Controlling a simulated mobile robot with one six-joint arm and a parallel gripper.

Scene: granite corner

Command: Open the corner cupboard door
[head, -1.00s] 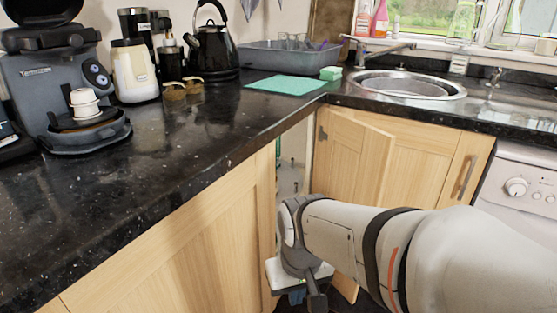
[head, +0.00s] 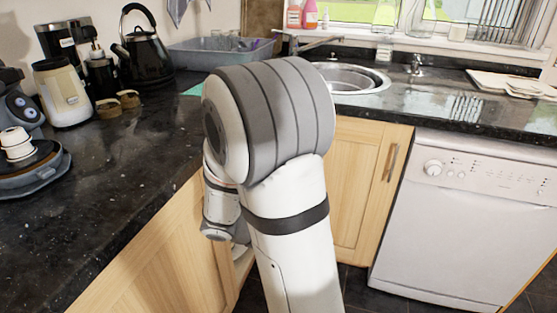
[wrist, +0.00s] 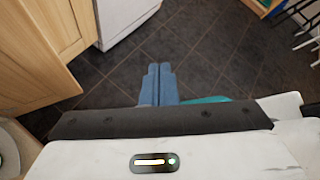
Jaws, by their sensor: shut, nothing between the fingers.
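The corner cupboard door (head: 368,190) is a light wood panel with a metal bar handle (head: 390,162), right of my arm in the head view. My arm hides most of the corner and the cupboard opening, so how far the door stands open is hidden there. In the wrist view, a light wood panel (wrist: 40,45) fills the upper left, probably part of this door. My gripper (wrist: 158,72) has blue fingers, close together with nothing between them. It points over the dark floor, right of the wood panel and apart from it. The fingers are hidden in the head view.
A white dishwasher (head: 470,225) stands right of the door. The black worktop (head: 130,165) carries a kettle (head: 142,50), a coffee machine and jars on the left. The sink (head: 350,77) is behind my arm. The tiled floor (wrist: 200,50) is mostly clear; stool legs show top right.

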